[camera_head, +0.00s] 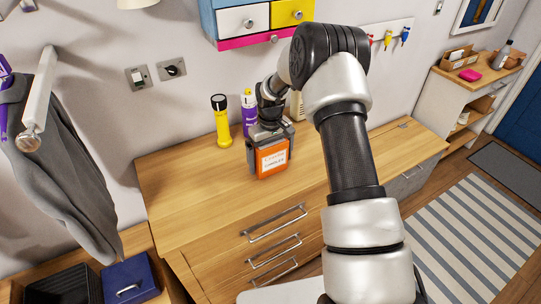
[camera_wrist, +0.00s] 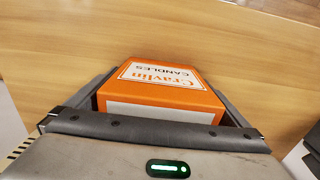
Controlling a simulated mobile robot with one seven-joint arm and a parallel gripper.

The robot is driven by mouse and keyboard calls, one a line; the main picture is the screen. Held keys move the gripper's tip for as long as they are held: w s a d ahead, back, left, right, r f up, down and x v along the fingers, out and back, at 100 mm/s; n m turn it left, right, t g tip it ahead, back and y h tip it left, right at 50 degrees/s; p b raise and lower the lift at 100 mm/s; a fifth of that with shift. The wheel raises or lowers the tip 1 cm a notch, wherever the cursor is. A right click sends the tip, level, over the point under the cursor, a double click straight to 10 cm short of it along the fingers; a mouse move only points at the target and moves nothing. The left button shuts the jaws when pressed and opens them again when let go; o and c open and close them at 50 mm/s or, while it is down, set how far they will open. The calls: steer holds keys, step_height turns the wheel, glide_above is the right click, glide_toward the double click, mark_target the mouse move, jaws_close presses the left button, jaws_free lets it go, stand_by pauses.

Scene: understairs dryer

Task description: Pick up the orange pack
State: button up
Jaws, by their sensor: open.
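The orange pack (camera_head: 271,158) is a small box with a white label, standing on the wooden dresser top. In the wrist view its top reads "Gravlin CANDLES" (camera_wrist: 163,84). My gripper (camera_head: 268,150) is above and around it, with one finger on each side of the box. In the wrist view my gripper (camera_wrist: 165,95) is open, and the fingers show at the left and right of the pack. A narrow gap seems to show at the sides; whether either finger touches the pack I cannot tell.
A yellow torch (camera_head: 222,122) and a purple bottle (camera_head: 249,112) stand behind the pack by the wall. Another pale bottle is partly hidden behind my arm. The dresser top (camera_head: 190,185) is clear to the left. A coloured cabinet (camera_head: 243,20) hangs above.

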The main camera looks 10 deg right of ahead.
steer(key=shift+f, duration=0.85)
steer(key=c, duration=1.1)
